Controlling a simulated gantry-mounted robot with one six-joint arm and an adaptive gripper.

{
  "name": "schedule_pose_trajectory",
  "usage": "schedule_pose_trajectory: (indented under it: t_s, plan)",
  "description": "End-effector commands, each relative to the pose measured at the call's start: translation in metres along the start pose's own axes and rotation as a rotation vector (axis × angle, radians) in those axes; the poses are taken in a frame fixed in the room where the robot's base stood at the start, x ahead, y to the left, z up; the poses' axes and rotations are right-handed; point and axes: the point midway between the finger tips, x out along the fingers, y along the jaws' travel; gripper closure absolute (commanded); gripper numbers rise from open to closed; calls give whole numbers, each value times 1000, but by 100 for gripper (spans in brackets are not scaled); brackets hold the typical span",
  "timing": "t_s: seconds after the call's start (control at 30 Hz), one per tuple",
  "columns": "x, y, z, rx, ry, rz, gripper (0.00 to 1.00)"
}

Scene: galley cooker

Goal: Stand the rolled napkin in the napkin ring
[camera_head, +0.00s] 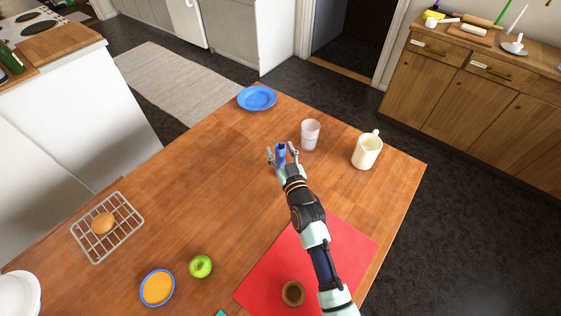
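The rolled napkin (281,150) looks like a small blue upright roll near the middle of the wooden table. My gripper (281,153) is at the napkin, with its fingers spread to either side and a gap visible beside the roll. The napkin's lower end is partly hidden by the gripper. The napkin ring (293,293) appears to be the brown ring on the red mat (264,283) at the front of the table, left of my forearm. I see a dark opening in it.
A clear cup (311,135) stands just right of my gripper, and a cream jug (367,150) farther right. A blue plate (257,98) lies at the back. The table's centre-left is clear.

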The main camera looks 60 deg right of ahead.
Motion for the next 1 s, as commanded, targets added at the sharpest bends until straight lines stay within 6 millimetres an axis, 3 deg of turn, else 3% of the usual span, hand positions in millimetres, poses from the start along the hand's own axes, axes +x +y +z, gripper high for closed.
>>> schedule_pose_trajectory:
  t_s: [0.03, 0.3, 0.57, 0.73, 0.87, 1.0]
  plan:
    - [0, 0, 0, 0, 0, 0, 57]
    - [0, 0, 0, 0, 0, 0, 100]
    - [0, 0, -2, 0, 0, 0, 100]
    - [0, 0, -20, -1, 2, -1, 100]
    - [0, 0, -52, -1, 4, -1, 100]
    - [0, 0, -103, -1, 6, 0, 100]
